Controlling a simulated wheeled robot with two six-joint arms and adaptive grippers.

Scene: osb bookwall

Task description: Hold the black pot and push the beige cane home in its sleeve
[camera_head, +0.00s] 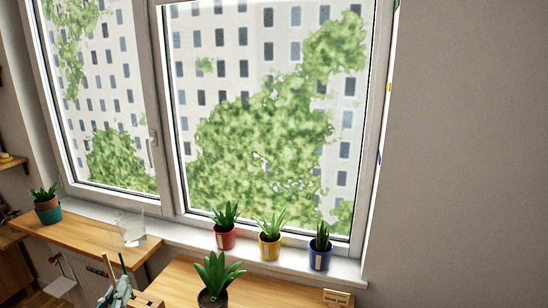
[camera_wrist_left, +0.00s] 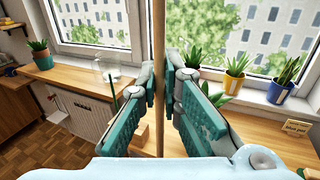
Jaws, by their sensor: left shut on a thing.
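The beige cane (camera_wrist_left: 159,35) stands upright in the left wrist view, running from the top edge down between the fingers of my left gripper (camera_wrist_left: 160,88). That gripper is shut on it, with teal pads on either side. In the head view my left gripper (camera_head: 121,284) shows only in part at the bottom edge. The black pot (camera_head: 211,299), with a green spiky plant, stands on the wooden top to its right, cut by the bottom edge. The sleeve and the cane's lower end cannot be made out. My right gripper is not in view.
Red (camera_head: 226,238), yellow (camera_head: 269,246) and blue (camera_head: 320,259) potted plants stand along the sill. A glass (camera_head: 131,228) and a teal pot (camera_head: 47,212) stand to the left. A small "blue pot" sign (camera_head: 338,299) stands at the right. Bare wood lies between it and the black pot.

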